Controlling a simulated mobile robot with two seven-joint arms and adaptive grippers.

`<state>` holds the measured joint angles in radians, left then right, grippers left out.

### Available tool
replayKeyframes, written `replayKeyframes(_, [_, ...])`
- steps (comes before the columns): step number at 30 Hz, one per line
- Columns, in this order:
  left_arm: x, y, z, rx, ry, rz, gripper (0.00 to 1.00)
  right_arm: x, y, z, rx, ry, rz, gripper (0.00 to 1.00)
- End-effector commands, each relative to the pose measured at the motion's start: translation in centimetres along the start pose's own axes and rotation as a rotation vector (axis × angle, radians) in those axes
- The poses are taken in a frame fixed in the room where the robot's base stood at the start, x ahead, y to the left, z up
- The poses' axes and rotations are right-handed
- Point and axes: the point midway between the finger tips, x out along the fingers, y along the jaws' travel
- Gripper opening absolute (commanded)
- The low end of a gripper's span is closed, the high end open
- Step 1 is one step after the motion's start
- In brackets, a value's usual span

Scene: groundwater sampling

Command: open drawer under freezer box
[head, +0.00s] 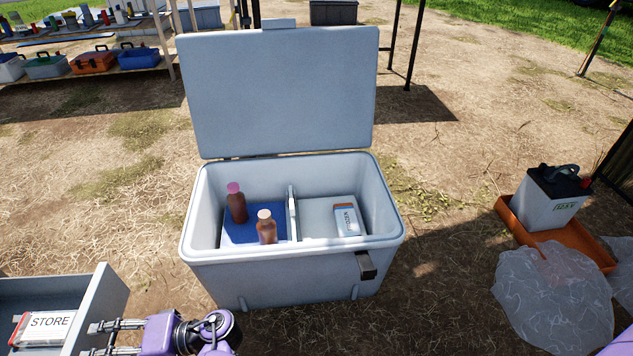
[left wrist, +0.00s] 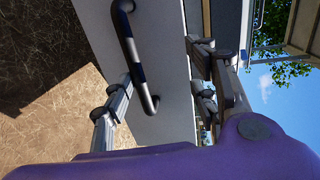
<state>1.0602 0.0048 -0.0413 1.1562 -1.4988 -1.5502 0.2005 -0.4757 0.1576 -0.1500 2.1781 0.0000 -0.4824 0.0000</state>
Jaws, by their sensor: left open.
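A grey drawer (head: 103,303) stands open at the lower left of the head view, beside the white freezer box (head: 290,278), with a white pack marked STORE (head: 45,325) inside. My left gripper (head: 88,339) is at the drawer's front panel, with its fingers open. In the left wrist view, a dark bar handle (left wrist: 134,55) on a pale panel (left wrist: 165,100) lies between the spread fingers of my left gripper (left wrist: 158,65). I cannot tell whether a finger touches it. The freezer box's lid (head: 280,90) stands up. My right gripper is not in view.
Two brown bottles (head: 237,206) and a white pack (head: 345,221) are inside the freezer box. An orange tray (head: 572,243) with a battery-like unit (head: 548,200) and clear bags (head: 553,300) lie at the right. A shelf (head: 85,70) holds cases at the back left.

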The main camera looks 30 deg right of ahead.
Motion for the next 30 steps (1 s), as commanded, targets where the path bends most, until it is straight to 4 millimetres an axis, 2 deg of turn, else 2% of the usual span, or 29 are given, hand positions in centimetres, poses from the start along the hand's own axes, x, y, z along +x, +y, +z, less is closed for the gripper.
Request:
replayKeyframes(1, [-4.1,2.3,0.5,0.011,0.022,0.055,0.33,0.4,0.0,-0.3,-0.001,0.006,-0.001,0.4])
replayKeyframes(7, [-4.1,2.4,0.5,0.011,0.023,0.055,0.35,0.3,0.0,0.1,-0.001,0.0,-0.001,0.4])
replayKeyframes(8, [-0.6,0.2,-0.2,-0.003,0.014,-0.007,0.34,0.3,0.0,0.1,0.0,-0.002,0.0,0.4])
replayKeyframes(9, [-0.6,0.2,-0.2,-0.003,0.014,-0.007,0.31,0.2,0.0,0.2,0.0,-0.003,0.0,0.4])
replayKeyframes(14, [-1.2,0.3,-0.1,0.0,0.012,-0.003,0.31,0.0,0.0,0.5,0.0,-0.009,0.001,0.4])
replayKeyframes(30, [-5.0,0.1,0.1,0.004,0.009,0.0,0.31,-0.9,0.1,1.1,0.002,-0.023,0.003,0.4])
